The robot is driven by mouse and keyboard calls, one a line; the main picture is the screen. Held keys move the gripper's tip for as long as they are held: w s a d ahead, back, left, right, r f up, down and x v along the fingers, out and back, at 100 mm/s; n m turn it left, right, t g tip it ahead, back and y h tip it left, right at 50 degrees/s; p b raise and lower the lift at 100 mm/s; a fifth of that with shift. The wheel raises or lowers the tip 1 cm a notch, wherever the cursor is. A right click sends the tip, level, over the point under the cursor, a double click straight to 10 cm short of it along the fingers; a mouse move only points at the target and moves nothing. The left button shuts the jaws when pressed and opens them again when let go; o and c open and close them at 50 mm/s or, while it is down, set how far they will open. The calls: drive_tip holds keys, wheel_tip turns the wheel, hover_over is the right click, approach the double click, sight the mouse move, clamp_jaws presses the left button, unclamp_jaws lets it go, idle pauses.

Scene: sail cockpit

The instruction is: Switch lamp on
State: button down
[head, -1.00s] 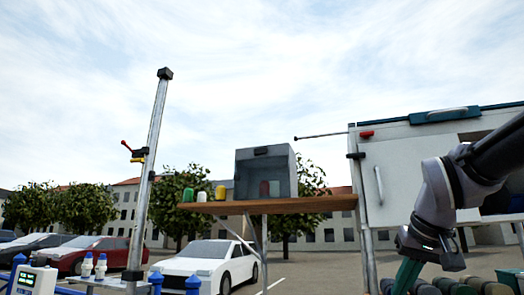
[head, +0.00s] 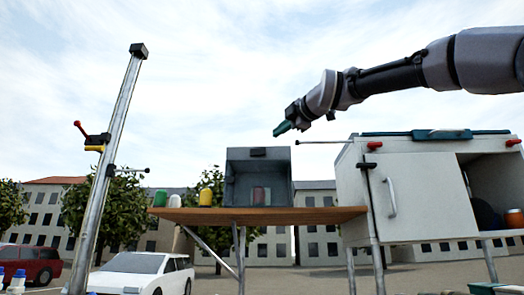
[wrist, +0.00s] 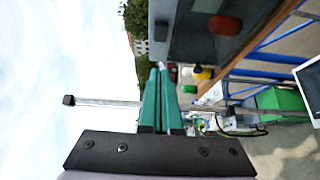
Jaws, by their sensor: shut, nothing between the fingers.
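Nothing in view is plainly a lamp. A metal pole (head: 118,130) leans at the left, with a dark block (head: 138,50) on its top. Partway down it sits a dark fitting with a red-knobbed lever (head: 80,127) and a yellow part (head: 94,148). The pole also crosses the wrist view (wrist: 105,101), which is turned sideways. My gripper (head: 279,130) is in the air above the open grey box (head: 234,178), well right of the pole. Its green fingers are shut and empty, as the wrist view (wrist: 159,72) also shows.
The grey box stands on a wooden shelf (head: 330,215) beside green, white and yellow containers (head: 206,197). A white cabinet (head: 415,200) with an open right part and a red-knobbed rod (head: 373,145) stands at the right. Open air lies between pole and gripper.

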drive_tip(key=shift+r, duration=0.1)
approach(259, 151)
drive_tip(key=w+a, duration=0.3)
drive_tip(key=a, duration=0.1)
drive_tip(key=shift+w+d, duration=0.2)
drive_tip(key=shift+w, duration=0.25)
drive_tip(key=shift+w+d, duration=0.25)
drive_tip(key=shift+w, duration=0.25)
